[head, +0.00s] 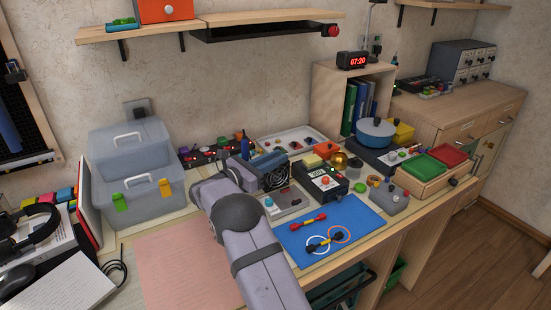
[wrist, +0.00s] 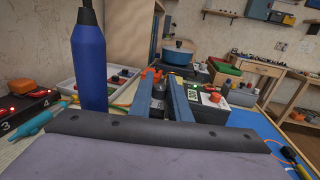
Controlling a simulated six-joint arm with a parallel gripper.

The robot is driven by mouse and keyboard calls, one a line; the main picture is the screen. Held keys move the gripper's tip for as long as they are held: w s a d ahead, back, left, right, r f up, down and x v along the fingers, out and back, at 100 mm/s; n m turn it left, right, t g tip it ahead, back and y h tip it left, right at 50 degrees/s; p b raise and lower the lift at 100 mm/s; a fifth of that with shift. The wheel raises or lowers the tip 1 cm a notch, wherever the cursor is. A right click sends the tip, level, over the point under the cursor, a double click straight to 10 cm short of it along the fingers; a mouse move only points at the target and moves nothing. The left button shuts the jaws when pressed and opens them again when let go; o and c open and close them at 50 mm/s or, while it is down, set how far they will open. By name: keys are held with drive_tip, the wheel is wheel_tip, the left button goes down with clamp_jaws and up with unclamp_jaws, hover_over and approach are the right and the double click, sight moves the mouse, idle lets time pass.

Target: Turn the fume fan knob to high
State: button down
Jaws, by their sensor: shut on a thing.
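The fume fan (head: 275,179) stands on the bench in the middle of the head view, a dark box with a round black grille. My gripper (head: 283,156) is at its top, reached by my grey arm from the lower front. In the wrist view my gripper (wrist: 165,75) shows two blue fingers with a narrow gap and orange near the tips. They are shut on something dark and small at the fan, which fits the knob. The knob is mostly hidden by the fingers, so its setting cannot be read.
A blue bottle-shaped thing (wrist: 88,60) stands upright just left of my gripper. A black meter-like box (head: 322,182) is close on the right. A blue mat (head: 330,225) lies in front with small parts. A blue pot (head: 376,132) stands behind at right. The pink sheet (head: 185,265) is clear.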

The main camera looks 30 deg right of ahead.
drive_tip(key=shift+m+g, duration=0.4)
drive_tip(key=shift+g, duration=0.2)
drive_tip(key=c, duration=1.7)
unclamp_jaws()
drive_tip(key=shift+o, duration=0.2)
drive_tip(key=a, duration=0.7)
drive_tip(key=shift+s+a, duration=0.15)
drive_tip(key=shift+s, duration=0.3)
